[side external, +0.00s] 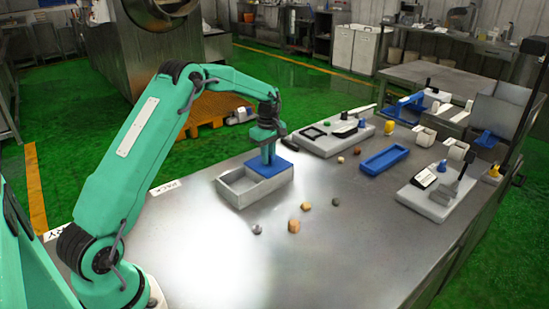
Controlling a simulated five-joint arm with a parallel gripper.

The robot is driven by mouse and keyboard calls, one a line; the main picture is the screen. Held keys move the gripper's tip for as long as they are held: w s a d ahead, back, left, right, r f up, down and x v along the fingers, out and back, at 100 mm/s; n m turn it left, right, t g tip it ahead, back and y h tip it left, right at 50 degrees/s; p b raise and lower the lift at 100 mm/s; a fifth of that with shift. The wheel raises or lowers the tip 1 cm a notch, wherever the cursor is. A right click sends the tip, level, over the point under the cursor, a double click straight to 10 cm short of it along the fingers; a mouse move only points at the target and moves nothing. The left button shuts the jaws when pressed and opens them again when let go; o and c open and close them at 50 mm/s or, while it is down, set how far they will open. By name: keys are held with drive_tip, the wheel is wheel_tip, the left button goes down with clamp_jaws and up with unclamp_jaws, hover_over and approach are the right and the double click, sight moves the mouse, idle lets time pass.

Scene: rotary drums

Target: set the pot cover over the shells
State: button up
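My gripper (268,153) points straight down at the right part of a shallow grey open box (233,193). Its fingertips meet a flat blue piece (282,168) that lies over or in that end of the box. Whether the fingers are closed on the blue piece is too small to tell. I cannot make out for certain which thing is the pot cover. Small rounded lumps, possibly the shells, lie on the table in front of the box: an orange-brown one (294,226), a tan one (306,206), a grey one (257,229) and a dark one (335,202).
A blue tray (384,159) lies empty to the right. Grey boards with fixtures stand at the back (314,148) and far right (421,201). More small lumps lie near the back board, including a reddish one (357,150). The front of the metal table (330,265) is clear.

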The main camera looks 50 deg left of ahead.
clamp_jaws()
drive_tip(key=shift+s+d+r, duration=0.1)
drive_tip(key=shift+s+d, duration=0.05)
drive_tip(key=shift+s, duration=2.7)
drive_tip(key=shift+s+d+r, duration=0.1)
drive_tip(key=shift+s+d, duration=0.05)
drive_tip(key=shift+s, duration=2.65)
drive_tip(key=o, duration=0.5)
unclamp_jaws()
drive_tip(key=shift+f, duration=0.1)
